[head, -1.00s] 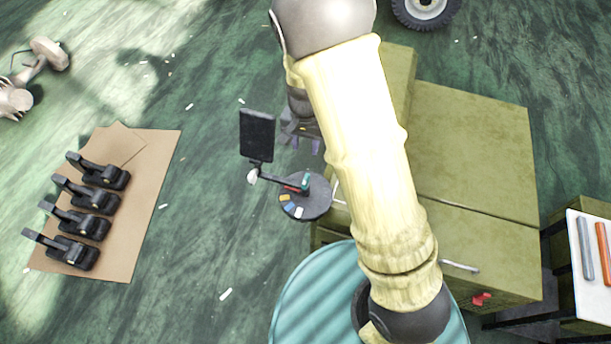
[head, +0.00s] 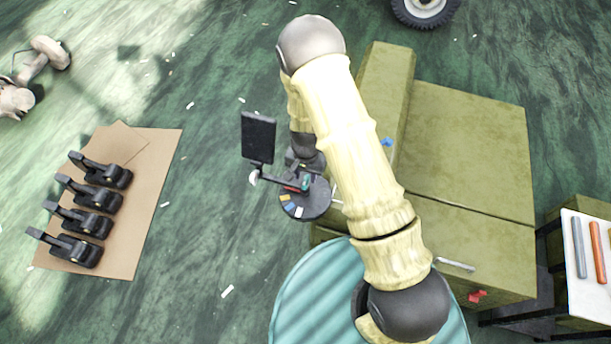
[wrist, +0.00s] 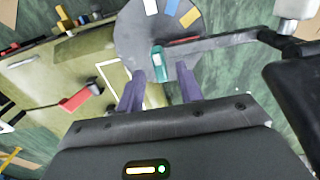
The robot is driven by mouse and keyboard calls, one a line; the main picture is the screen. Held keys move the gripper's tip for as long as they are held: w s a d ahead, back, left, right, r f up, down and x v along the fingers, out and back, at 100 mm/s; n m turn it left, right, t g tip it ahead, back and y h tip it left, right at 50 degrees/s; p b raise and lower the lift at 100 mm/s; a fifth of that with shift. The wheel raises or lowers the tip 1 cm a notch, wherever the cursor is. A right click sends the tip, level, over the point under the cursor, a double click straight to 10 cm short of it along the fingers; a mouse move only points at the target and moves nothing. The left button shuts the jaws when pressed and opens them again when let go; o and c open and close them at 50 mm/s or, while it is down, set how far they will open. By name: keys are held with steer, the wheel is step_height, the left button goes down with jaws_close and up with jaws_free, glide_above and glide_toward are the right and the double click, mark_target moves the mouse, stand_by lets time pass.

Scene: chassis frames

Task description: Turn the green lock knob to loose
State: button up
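The green lock knob (wrist: 157,62) is a small teal upright piece at the root of a dark jointed arm, on a round grey disc (wrist: 132,42). In the head view the knob (head: 305,182) shows small beside my wrist, at the edge of the disc (head: 318,204). The arm carries a black flat panel (head: 258,137). My gripper (wrist: 161,72) is open, with two purple fingers spread apart. In the wrist view the knob appears between and just beyond the fingertips; I cannot tell whether they touch it. In the head view the fingers are mostly hidden.
Coloured tabs (wrist: 170,7) lie on the disc. An olive cabinet (head: 465,150) with a red knob (head: 477,297) and a blue knob (head: 387,142) stands at right. Black clamps (head: 85,221) sit on brown card at left. Floor between is mostly clear.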

mark_target(306, 183)
steer(key=shift+f, duration=1.25)
jaws_close()
